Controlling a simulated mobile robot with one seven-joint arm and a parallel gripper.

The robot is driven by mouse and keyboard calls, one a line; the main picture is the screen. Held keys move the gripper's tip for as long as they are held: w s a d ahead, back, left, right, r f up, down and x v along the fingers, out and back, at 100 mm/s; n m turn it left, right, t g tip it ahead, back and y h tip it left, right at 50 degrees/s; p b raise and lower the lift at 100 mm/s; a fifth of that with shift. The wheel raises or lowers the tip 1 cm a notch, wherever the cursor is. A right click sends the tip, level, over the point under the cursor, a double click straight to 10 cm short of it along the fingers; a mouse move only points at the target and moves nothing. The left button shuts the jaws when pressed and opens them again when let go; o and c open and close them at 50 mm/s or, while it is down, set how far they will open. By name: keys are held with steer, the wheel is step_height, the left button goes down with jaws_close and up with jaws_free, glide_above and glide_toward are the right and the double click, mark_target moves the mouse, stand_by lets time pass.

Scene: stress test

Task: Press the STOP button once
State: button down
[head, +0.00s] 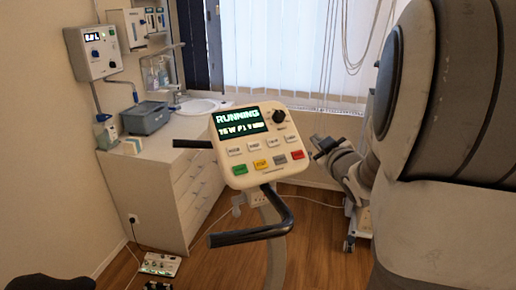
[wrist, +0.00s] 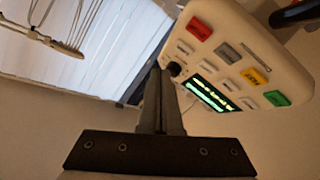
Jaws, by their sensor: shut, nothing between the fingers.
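The cream control console (head: 254,145) stands on a post in the middle of the head view. Its display (head: 240,122) reads RUNNING. Its bottom row has a green button (head: 239,170), a yellow button (head: 260,164), a grey button (head: 280,159) and a red button (head: 298,155). Their lettering is too small to read surely, so I cannot tell which says STOP. The wrist view shows the console turned over, with the red button (wrist: 199,28) at upper left. My gripper (head: 317,140) is shut and empty, right of the console. Its fingers (wrist: 158,72) appear apart from the buttons.
A black handlebar (head: 250,235) curves out below the console. A cabinet (head: 165,180) with a basin stands at left. The space in front of the console's face looks clear.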

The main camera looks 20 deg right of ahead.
mark_target(299, 150)
steer(key=shift+w+a+f+b, duration=0.1)
steer(key=shift+w+f+b, duration=1.05)
steer(key=shift+f, duration=0.25)
steer(key=shift+w+f+b, duration=1.1)
steer(key=shift+f, duration=0.3)
steer(key=shift+f+b, duration=0.2)
steer(key=shift+b, duration=0.1)
steer(key=shift+w+f+b, duration=0.15)
steer(key=shift+w+b, duration=0.1)
steer(key=shift+b, duration=0.1)
steer(key=shift+w+f+b, duration=0.2)
steer(key=shift+f+b, duration=0.1)
steer(key=shift+b, duration=0.15)
stand_by(0.3)
stand_by(0.4)
steer(key=shift+s+r, duration=0.5)
steer(key=shift+r, duration=0.1)
steer(key=shift+p, duration=0.3)
